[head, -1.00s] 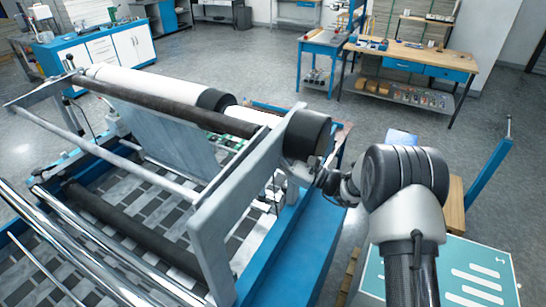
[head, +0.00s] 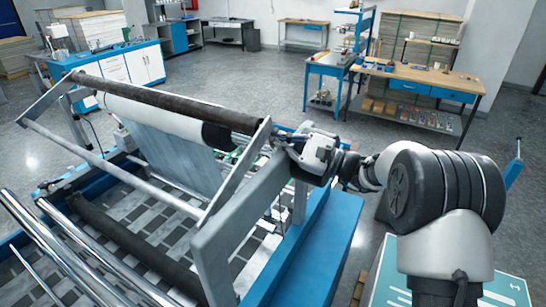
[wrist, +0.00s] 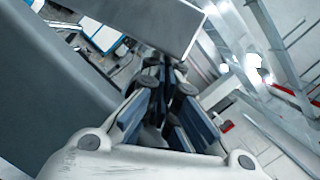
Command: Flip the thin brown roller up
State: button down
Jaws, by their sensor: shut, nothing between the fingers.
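The thin brown roller (head: 165,100) runs across the top of the machine in the head view, held between two tilted grey side arms. It sits above the white roll (head: 160,119), covering part of it. My gripper (head: 282,137) is at the right end of the frame, close beside the upper end of the right side arm (head: 238,165). Its fingers also show in the wrist view (wrist: 166,75), shut and empty, close to a flat grey metal bar (wrist: 150,22). Whether they touch the bar is unclear.
A thin light bar (head: 110,170) joins the lower side arms. Chrome rollers (head: 75,250) and a lower dark roller (head: 130,245) lie at front left. The blue machine side (head: 320,245) is below my arm. Open floor (head: 240,75) and workbenches (head: 420,75) lie behind.

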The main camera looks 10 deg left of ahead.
jog(key=shift+r, duration=0.5)
jog(key=shift+r, duration=0.1)
jog(key=f+v, duration=0.1)
jog(key=v, duration=1.1)
jog(key=shift+w, duration=0.1)
